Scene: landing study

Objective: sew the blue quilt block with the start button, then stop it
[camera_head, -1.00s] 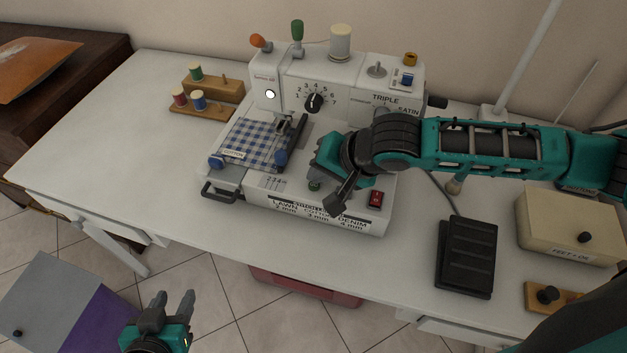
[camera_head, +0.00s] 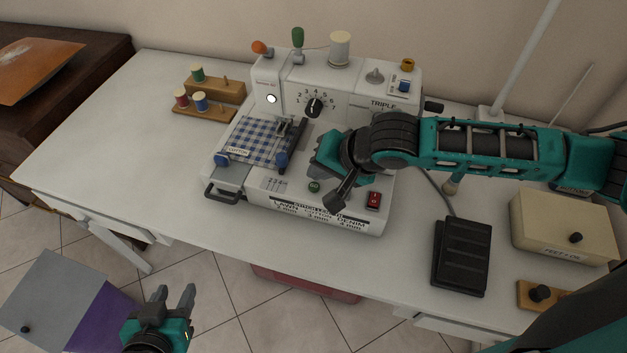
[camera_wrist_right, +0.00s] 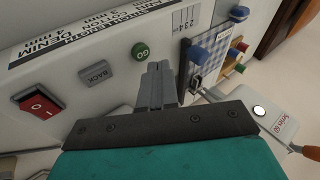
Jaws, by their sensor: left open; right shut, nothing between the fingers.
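The blue-and-white checked quilt block (camera_head: 262,137) lies flat in a blue-knobbed clamp frame left on the sewing machine (camera_head: 325,212) bed; its right end is by the needle area. The green GO button (camera_head: 314,186) is on the machine's front; it also shows in the right wrist view (camera_wrist_right: 140,52), beside a grey BACK button (camera_wrist_right: 98,74). My right gripper (camera_wrist_right: 158,66) is shut and empty, its tips close to the GO button; contact cannot be told. My left gripper (camera_head: 174,297) is open and empty, off the table's front.
A red power switch (camera_head: 373,200) is right of the buttons. A stitch dial (camera_head: 314,107) and a white round lamp (camera_head: 271,99) are on the machine. Thread spools (camera_head: 200,103), a black pedal (camera_head: 461,256) and a cream box (camera_head: 562,228) stand around. The table's left is clear.

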